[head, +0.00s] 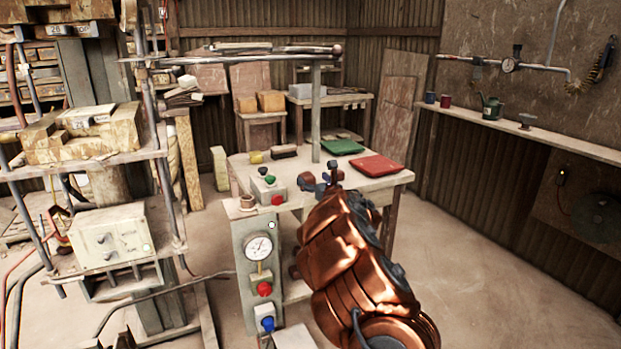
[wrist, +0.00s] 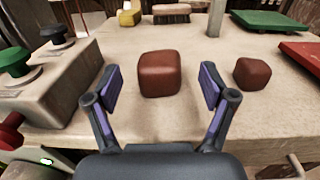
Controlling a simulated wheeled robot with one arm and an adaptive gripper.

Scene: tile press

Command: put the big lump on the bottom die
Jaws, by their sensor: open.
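The big lump (wrist: 160,73) is a reddish-brown rounded block on the worktable. In the wrist view it stands between the two spread fingers of my gripper (wrist: 161,86), with a gap on either side. My gripper is open and empty. In the head view the big lump (head: 306,182) shows just left of my gripper (head: 331,171), partly hidden. A smaller lump (wrist: 252,74) lies to the right, outside the fingers. In the head view the press stands at the left, and the pale block (head: 90,140) on its lower plate looks like the bottom die.
A control box (wrist: 45,85) with green and black knobs stands close left of my gripper. A post (wrist: 216,18) rises behind the lumps. Green (head: 342,146) and red (head: 376,165) trays lie at the table's right. A gauge pillar (head: 258,262) stands between table and press.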

